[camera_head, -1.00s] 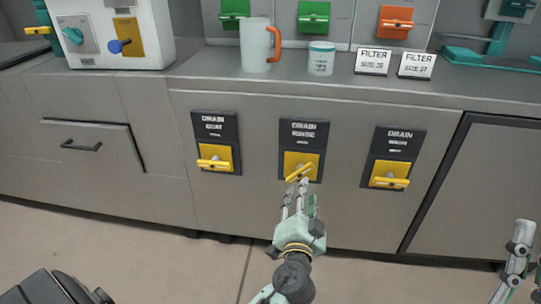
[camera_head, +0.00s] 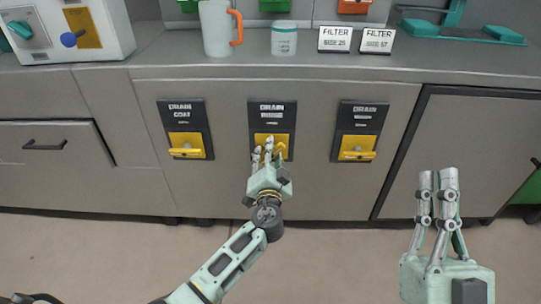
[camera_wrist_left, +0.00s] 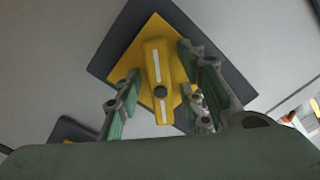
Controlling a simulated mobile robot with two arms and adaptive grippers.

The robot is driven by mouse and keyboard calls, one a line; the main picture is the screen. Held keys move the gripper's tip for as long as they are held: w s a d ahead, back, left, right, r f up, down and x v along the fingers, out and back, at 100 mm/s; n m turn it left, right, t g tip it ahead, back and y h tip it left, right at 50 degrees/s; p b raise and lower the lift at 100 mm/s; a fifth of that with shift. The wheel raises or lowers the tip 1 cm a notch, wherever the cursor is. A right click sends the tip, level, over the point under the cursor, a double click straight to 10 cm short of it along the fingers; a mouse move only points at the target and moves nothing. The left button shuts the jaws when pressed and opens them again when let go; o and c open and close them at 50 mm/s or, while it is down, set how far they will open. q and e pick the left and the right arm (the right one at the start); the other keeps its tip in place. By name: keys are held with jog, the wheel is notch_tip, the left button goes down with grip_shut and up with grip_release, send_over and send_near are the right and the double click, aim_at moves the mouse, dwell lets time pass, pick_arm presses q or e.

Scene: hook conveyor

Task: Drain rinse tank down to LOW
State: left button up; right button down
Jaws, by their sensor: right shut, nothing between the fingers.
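The middle drain valve has a dark plate (camera_head: 272,111) marked DRAIN; its second line is blurred now. Its yellow handle (camera_wrist_left: 158,75) lies between the open fingers of my left gripper (camera_wrist_left: 162,88) in the left wrist view, with a gap visible on the left side. In the head view my left gripper (camera_head: 267,148) is in front of this valve and hides most of the handle. My right gripper (camera_head: 437,174) is shut and empty, raised at the lower right, away from the valves.
Similar valves sit on the left (camera_head: 187,146), labelled DRAIN COAT, and on the right (camera_head: 357,149). The counter (camera_head: 180,62) above holds a mug (camera_head: 216,28), a jar (camera_head: 284,40) and two filter signs (camera_head: 335,39). The floor in front is clear.

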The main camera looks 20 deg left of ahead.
pick_arm(q)
jog(key=shift+c, duration=0.4)
grip_shut()
jog(key=shift+m, duration=0.3)
jog(key=m, duration=0.2)
jog(key=shift+m, duration=0.3)
jog(key=m+p, duration=0.1)
jog(key=m, duration=0.2)
jog(key=shift+r, duration=0.1)
jog(key=shift+m, duration=1.4)
pick_arm(e)
jog(key=w+f+g+h, duration=0.1)
jog(key=w+f+g, duration=0.2)
jog(key=f, duration=0.3)
jog(key=shift+w+g, duration=0.25)
jog(key=shift+g, duration=0.15)
